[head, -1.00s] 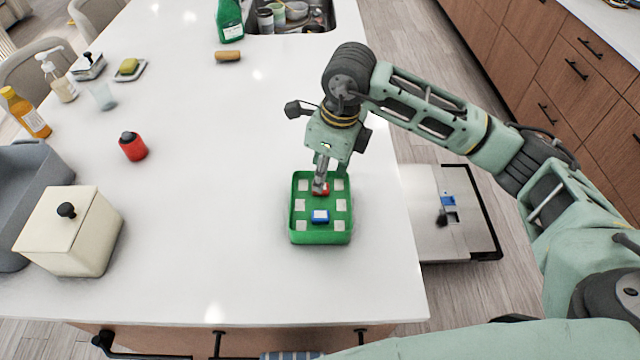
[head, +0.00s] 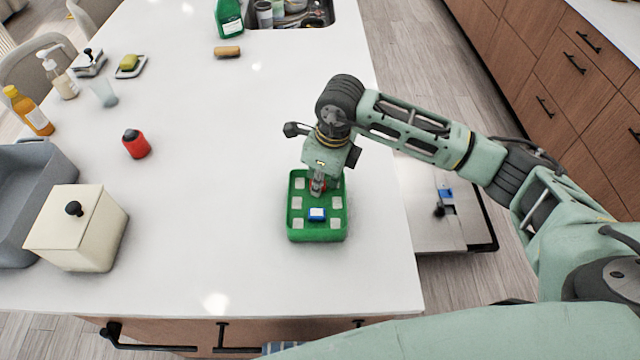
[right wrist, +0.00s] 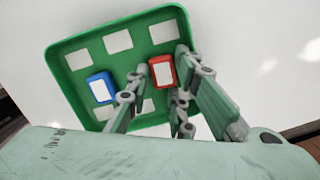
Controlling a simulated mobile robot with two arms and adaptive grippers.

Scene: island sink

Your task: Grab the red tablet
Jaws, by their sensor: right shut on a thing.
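The red tablet (right wrist: 162,72) has a white face and shows in the right wrist view, at the green tray (right wrist: 70,101). My right gripper (right wrist: 161,66) is shut on it, with one finger on each side. In the head view the right gripper (head: 318,190) points down over the far middle of the green tray (head: 318,237) and mostly hides the red tablet. A blue tablet (head: 317,214) with a white face lies in the same tray, nearer to me; it also shows in the right wrist view (right wrist: 101,87). My left gripper is not in view.
A red container (head: 136,145), a cream lidded box (head: 85,228) and a grey bin (head: 45,185) stand to the left on the white island. A brown cylinder (head: 228,52) lies near the sink (head: 312,12). The countertop around the tray is clear.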

